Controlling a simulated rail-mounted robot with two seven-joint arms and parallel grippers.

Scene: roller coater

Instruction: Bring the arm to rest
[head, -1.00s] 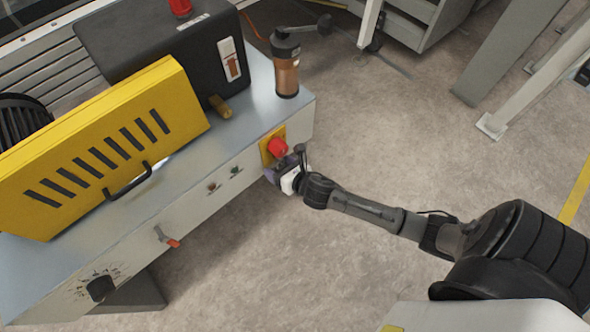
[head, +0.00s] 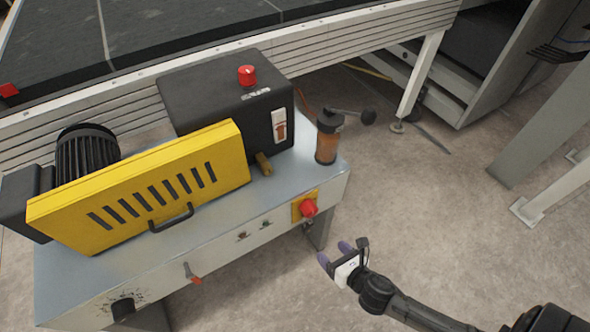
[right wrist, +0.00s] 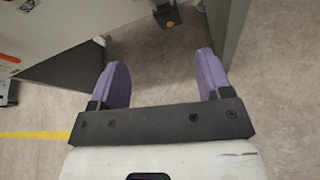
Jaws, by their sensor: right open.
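My right gripper (head: 336,254) is in the lower right part of the head view, in front of the machine and apart from it. Its arm reaches in from the lower right corner. In the right wrist view its two purple fingers (right wrist: 158,82) are spread, with nothing between them. The roller coater (head: 230,225) is a grey metal cabinet with a yellow slotted cover (head: 150,185). A red emergency knob (head: 308,208) on a yellow plate sits on its front, up and left of the gripper. My left gripper is not in view.
A black box (head: 225,105) with a red button on top and a brown cylinder (head: 328,138) stand on the cabinet. A conveyor (head: 180,40) runs behind. Grey and white legs (head: 560,185) stand at the right. The floor (head: 430,220) around the arm is clear.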

